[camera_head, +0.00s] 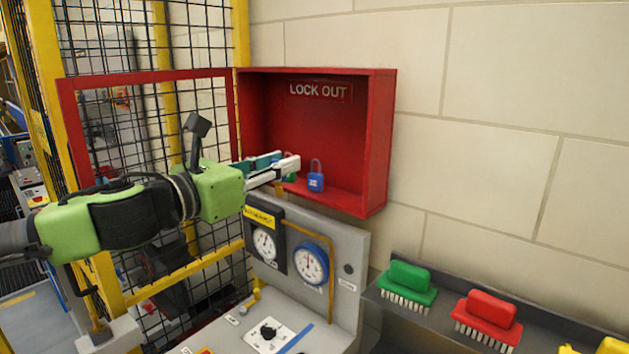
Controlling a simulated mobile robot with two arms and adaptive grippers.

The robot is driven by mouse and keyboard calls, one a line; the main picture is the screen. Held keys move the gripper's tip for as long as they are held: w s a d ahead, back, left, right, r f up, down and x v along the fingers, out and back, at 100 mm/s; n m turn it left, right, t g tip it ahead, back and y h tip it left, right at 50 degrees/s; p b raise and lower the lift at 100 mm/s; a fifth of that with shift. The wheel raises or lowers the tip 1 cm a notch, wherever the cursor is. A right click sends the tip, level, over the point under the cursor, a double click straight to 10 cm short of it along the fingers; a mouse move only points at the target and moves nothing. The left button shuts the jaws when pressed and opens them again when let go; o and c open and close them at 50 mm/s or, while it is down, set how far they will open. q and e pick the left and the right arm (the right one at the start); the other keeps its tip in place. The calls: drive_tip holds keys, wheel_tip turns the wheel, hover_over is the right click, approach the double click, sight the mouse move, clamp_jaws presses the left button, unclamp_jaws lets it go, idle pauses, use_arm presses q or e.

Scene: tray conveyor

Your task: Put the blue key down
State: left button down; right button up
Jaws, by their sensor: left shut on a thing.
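My left gripper (288,164) reaches from the left into the opening of the red LOCK OUT box (378,140). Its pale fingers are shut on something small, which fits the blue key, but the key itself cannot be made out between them. A blue padlock (316,182) stands upright on the box floor, just right of and below the fingertips. Something green (291,178), partly hidden by the fingers, shows behind them. My right gripper is not in view.
The red-framed box door (70,120) stands open at left before a yellow-framed mesh fence. Below the box is a grey gauge panel (345,245). A dark shelf at lower right holds green (408,277) and red (490,309) brushes. The box's right floor is clear.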

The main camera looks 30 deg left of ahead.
use_arm(q)
drive_tip(key=w+d+p, duration=0.1)
drive_tip(key=w+p, duration=0.1)
drive_tip(key=w, duration=0.4)
drive_tip(key=w+d+p, duration=0.1)
drive_tip(key=w+p, duration=0.2)
drive_tip(key=w, duration=0.4)
drive_tip(key=w+d+p, duration=0.1)
drive_tip(key=w+p, duration=0.2)
drive_tip(key=w, duration=0.3)
drive_tip(key=shift+w, duration=0.35)
wheel_tip(320, 180, down, 3)
drive_tip(key=shift+s+a+r, duration=0.1)
drive_tip(key=shift+s+a+f, duration=0.1)
drive_tip(key=shift+s+f, duration=0.1)
drive_tip(key=shift+f, duration=0.6)
wheel_tip(320, 180, down, 2)
drive_tip(key=shift+f, duration=0.1)
drive_tip(key=shift+w, duration=0.25)
drive_tip(key=shift+f, duration=0.25)
drive_tip(key=shift+f, duration=0.1)
